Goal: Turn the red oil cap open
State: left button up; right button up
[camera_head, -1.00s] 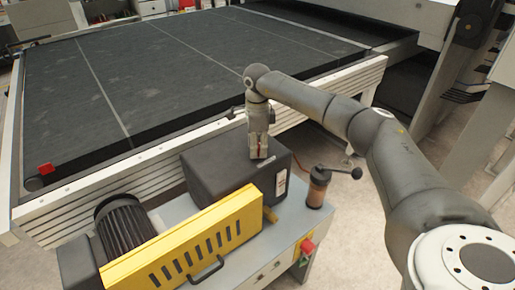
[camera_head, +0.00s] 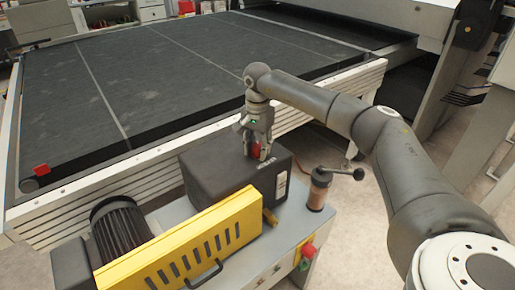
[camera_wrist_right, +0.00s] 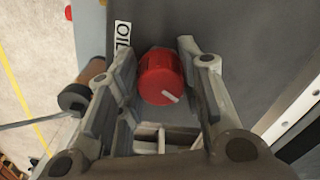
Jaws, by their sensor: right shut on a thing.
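The red oil cap (camera_wrist_right: 160,76) is a ribbed round cap with a pale mark on its top, on the dark grey box (camera_head: 205,171). A white "OIL" label (camera_wrist_right: 122,37) is beside it. My right gripper (camera_head: 257,153) points down over the box, and a little red shows between its fingers in the head view. In the wrist view, my right gripper (camera_wrist_right: 160,62) has one finger on each side of the cap and is shut on it. The cap's underside is hidden. My left gripper is not in view.
A yellow slotted guard (camera_head: 180,245) and a black ribbed motor (camera_head: 122,228) are in front and to the left. A brown cylinder with a crank handle (camera_head: 318,188) stands right of the box. The wide black conveyor bed (camera_head: 170,75) lies behind.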

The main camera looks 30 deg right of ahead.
aim_at(259, 145)
jog(key=n, duration=0.3)
jog(key=shift+r+n, duration=0.1)
jog(key=shift+n, duration=0.3)
jog(key=shift+d+n+b, duration=0.1)
jog(key=shift+n+b, duration=0.2)
jog(key=shift+n, duration=1.5)
jog(key=o, duration=1)
notch_tip(259, 145, up, 12)
